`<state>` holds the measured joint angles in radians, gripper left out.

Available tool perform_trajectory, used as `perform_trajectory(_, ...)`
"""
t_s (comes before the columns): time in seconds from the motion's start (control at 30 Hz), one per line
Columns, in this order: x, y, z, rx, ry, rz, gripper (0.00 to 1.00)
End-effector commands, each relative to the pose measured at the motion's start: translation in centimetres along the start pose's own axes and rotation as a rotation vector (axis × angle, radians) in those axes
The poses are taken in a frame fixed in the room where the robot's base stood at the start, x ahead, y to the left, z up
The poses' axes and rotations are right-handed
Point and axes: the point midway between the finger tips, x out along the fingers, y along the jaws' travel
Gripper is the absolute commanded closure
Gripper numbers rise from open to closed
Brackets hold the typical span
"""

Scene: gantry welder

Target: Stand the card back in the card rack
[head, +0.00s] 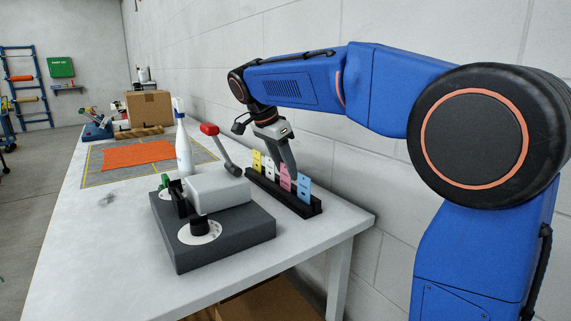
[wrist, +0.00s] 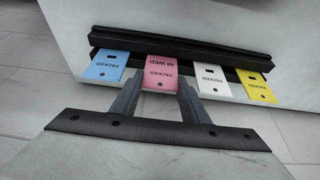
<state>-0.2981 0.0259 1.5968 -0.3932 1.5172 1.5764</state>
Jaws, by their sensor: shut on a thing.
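The pink card (head: 285,178) is between the white and blue cards at the black card rack (head: 315,211). In the wrist view the pink card (wrist: 160,72) shows "40 WED" and "PACKED" print. My gripper (wrist: 160,88) is shut on the pink card, with one finger at each side edge; it also shows in the head view (head: 289,174), above the rack. The pink card lines up with the rack (wrist: 180,45). I cannot tell whether its lower end is seated in the slot.
A blue card (head: 304,187), white card (head: 270,169) and yellow card (head: 257,160) stand in the rack. A grey fixture (head: 225,240) with a red-knobbed lever (head: 210,129) sits close to the left. A spray bottle (head: 183,150) stands behind it. The wall is close on the right.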

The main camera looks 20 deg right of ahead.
Motion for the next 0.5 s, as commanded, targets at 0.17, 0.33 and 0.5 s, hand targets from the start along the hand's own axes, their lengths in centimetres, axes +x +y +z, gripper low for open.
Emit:
perform_trajectory(0.17,0.06,-0.01,0.02,0.0,0.0,0.0,0.83)
perform_trajectory(0.33,0.05,-0.01,0.02,0.0,0.0,0.0,0.5)
perform_trajectory(0.5,0.05,-0.01,0.02,0.0,0.0,0.0,0.37)
